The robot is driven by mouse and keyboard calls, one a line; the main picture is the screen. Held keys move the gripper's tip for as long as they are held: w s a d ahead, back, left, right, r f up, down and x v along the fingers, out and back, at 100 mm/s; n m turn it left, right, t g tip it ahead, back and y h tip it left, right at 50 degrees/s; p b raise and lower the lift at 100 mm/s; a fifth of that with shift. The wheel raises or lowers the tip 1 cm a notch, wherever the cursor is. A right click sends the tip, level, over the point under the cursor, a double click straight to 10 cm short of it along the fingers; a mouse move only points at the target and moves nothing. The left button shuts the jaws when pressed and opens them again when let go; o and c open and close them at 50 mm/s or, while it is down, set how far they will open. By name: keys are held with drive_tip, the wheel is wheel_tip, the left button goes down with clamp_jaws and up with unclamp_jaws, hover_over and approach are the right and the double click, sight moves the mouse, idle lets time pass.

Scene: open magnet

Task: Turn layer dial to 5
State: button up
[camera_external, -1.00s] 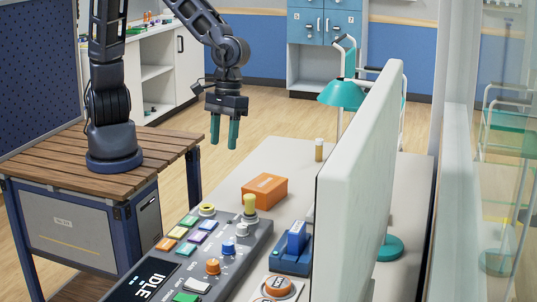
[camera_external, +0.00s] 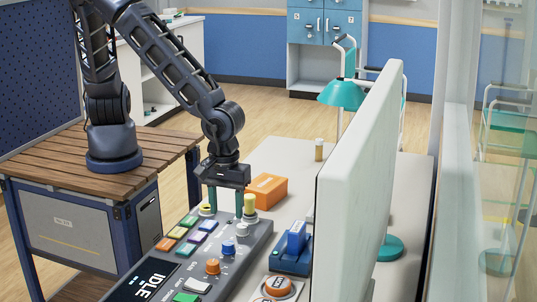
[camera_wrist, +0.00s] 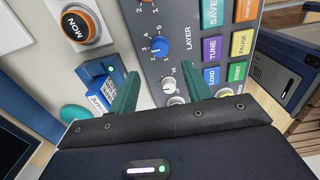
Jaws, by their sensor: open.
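The layer dial is a blue knob (camera_external: 228,247) on the grey control panel (camera_external: 258,247). In the wrist view the blue dial (camera_wrist: 160,46) has small numbers around it and the word LAYER beside it. Its exact setting is too small to read surely. My gripper (camera_external: 225,203) points down over the panel's far end, beside the yellow-topped lever (camera_external: 250,203). In the wrist view my gripper (camera_wrist: 160,82) is open, with its teal fingers apart and nothing held. The dial shows beyond the fingertips, not between them, and I see no contact with it.
A grey-white knob (camera_wrist: 168,85) lies between the dial and my gripper. An orange knob (camera_external: 212,266) and coloured buttons surround the dial. A blue device (camera_external: 291,255), an orange box (camera_external: 265,189) and a tall white monitor (camera_external: 358,190) stand close by.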

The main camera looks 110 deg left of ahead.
sight(228, 243)
wheel_tip(228, 243, down, 10)
drive_tip(key=shift+r, duration=0.2)
idle(0.3)
drive_tip(key=c, duration=1)
